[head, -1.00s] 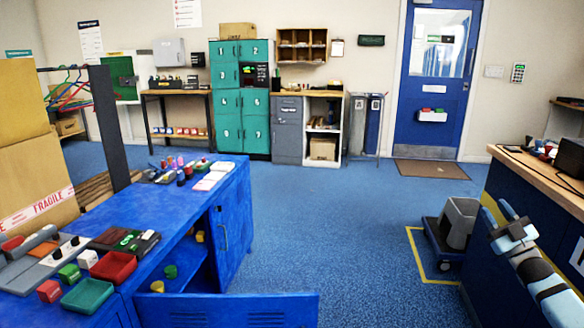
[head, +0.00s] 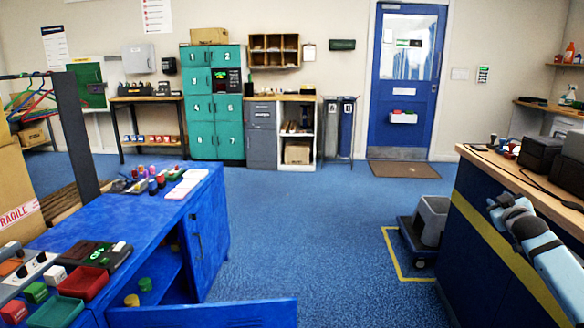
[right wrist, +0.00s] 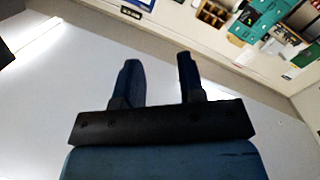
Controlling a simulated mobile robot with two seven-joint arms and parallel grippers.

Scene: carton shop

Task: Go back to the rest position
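My right gripper (head: 500,207) is raised at the right of the head view, in front of the dark blue counter. In the right wrist view its two fingers (right wrist: 160,82) stand apart with nothing between them, against the pale ceiling and wall. My left gripper is in neither view.
A blue workbench (head: 110,230) with an open lower door (head: 205,313) stands at the left, with trays and blocks on top. The wooden-topped counter (head: 510,170) is at the right. A grey bin on a trolley (head: 420,240) stands beside it. The blue floor between is clear.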

